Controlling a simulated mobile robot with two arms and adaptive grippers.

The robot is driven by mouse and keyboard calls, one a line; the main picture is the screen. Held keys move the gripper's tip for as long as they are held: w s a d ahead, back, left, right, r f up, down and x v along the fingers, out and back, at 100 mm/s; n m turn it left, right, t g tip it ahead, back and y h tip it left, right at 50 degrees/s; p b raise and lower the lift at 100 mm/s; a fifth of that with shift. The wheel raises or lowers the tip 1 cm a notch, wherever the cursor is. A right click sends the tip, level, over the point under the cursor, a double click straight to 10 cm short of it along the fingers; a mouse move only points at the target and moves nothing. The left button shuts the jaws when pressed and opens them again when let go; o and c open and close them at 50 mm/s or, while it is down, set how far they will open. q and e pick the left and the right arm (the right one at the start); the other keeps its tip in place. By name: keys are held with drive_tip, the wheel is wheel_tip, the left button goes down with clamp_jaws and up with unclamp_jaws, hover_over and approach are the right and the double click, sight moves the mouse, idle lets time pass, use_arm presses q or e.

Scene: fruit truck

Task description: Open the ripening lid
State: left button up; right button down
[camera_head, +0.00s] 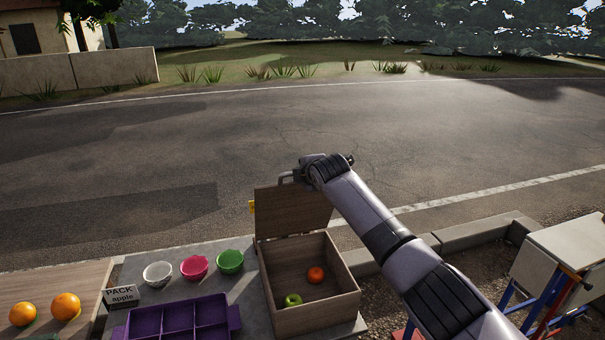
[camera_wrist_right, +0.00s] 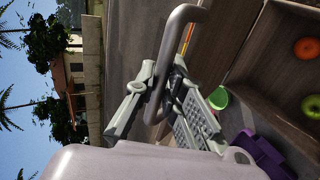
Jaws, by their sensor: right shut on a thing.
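The ripening lid (camera_head: 290,209) is a brown wooden panel, swung up and standing tilted at the back of the wooden box (camera_head: 345,297). An orange (camera_head: 316,274) and a green apple (camera_head: 292,300) lie inside the open box. My right gripper (camera_wrist_right: 172,95) is shut on the lid's grey metal handle (camera_wrist_right: 176,45) in the wrist view. In the head view my right arm reaches over the box's right side to the lid's top edge, and the arm hides most of the gripper. My left gripper is not in view.
White (camera_head: 157,274), pink (camera_head: 194,267) and green (camera_head: 230,261) bowls stand left of the box. A purple divided tray (camera_head: 160,322) and a "PACK apple" sign (camera_head: 121,295) are in front. Two oranges (camera_head: 66,306) lie at far left. A folding table (camera_head: 565,250) stands at right.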

drive_tip(key=c, duration=1.7)
unclamp_jaws()
drive_tip(key=shift+f, duration=0.1)
drive_tip(key=shift+o, duration=0.3)
drive_tip(key=v, duration=1.2)
drive_tip(key=shift+a, duration=0.1)
